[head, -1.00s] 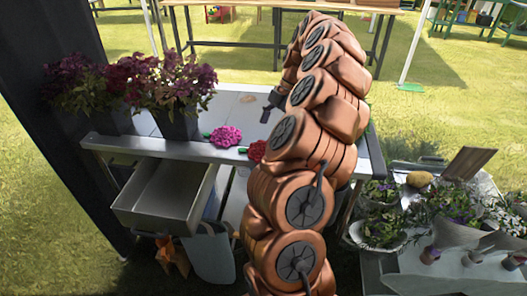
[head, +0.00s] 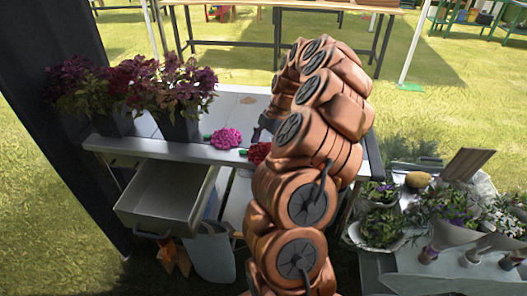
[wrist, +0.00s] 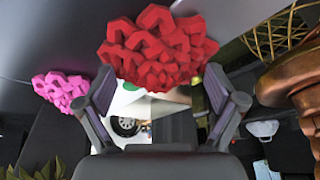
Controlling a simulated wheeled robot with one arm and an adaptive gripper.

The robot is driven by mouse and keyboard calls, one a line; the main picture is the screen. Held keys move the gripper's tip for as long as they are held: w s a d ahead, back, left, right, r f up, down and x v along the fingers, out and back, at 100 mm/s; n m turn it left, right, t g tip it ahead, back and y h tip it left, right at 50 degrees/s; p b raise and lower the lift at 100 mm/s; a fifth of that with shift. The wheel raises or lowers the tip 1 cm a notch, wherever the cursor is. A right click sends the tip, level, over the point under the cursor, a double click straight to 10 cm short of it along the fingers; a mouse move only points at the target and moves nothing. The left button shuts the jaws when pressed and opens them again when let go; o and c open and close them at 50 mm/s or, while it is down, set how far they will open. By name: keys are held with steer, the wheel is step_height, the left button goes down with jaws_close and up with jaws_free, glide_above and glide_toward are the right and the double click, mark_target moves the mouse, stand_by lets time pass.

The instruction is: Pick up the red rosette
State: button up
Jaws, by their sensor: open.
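The red rosette (head: 258,152) lies on the front edge of the grey table (head: 150,147), partly hidden by my arm in the head view. In the wrist view the red rosette (wrist: 158,46) is large, at the top centre, just beyond and between my fingertips. My gripper (wrist: 163,88) is open, with a finger on each side and nothing held. In the head view my gripper is mostly hidden behind my arm, close to the rosette.
A pink rosette (head: 226,138) lies left of the red one; it also shows in the wrist view (wrist: 60,90). Potted purple flowers (head: 178,88) stand at the table's left. An open drawer (head: 165,195) juts out below. Leafy plants (head: 380,225) stand at the right.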

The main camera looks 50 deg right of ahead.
mark_target(260, 149)
steer(key=shift+c, duration=0.4)
steer(key=c, duration=0.9)
steer(key=shift+c, duration=0.2)
steer(key=shift+d+r+b, duration=0.1)
steer(key=shift+r+b, duration=0.45)
steer(key=shift+r, duration=1.1)
steer(key=shift+s+r, duration=0.1)
steer(key=shift+r, duration=0.05)
steer(key=s+a+b, duration=0.1)
steer(key=s+a, duration=0.1)
steer(key=s, duration=0.5)
steer(key=s+a+r+b, duration=0.1)
steer(key=s+a+b, duration=0.1)
steer(key=s, duration=0.6)
steer(key=shift+a+r, duration=0.25)
steer(key=shift+s, duration=0.1)
